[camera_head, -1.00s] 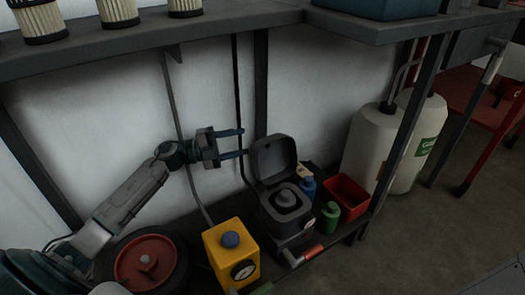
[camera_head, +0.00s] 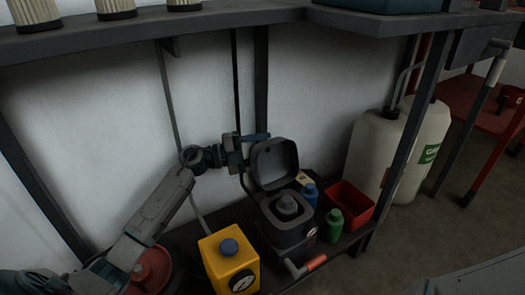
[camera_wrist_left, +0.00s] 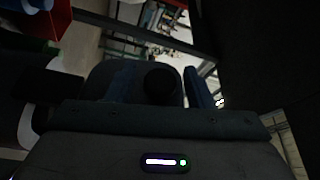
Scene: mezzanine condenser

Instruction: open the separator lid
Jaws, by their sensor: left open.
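The separator (camera_head: 287,228) is a dark grey box on the low shelf, with a round knob-like part inside its open top. Its lid (camera_head: 274,164) stands raised, tilted back at the hinge side. My left gripper (camera_head: 254,148) is open, just left of the lid. One blue finger shows by the lid's upper left edge; the other is hidden, and I cannot tell whether either touches the lid. The left wrist view shows both blue fingers of the gripper (camera_wrist_left: 160,88) apart, with a dark round shape between them, too dark to name. My right gripper is out of view.
A yellow box with a gauge (camera_head: 228,262) stands left of the separator. A blue bottle (camera_head: 309,193), a green bottle (camera_head: 332,226) and a red bin (camera_head: 348,203) stand close on its right. An upper shelf (camera_head: 150,32) runs overhead; white tanks (camera_head: 378,155) stand right.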

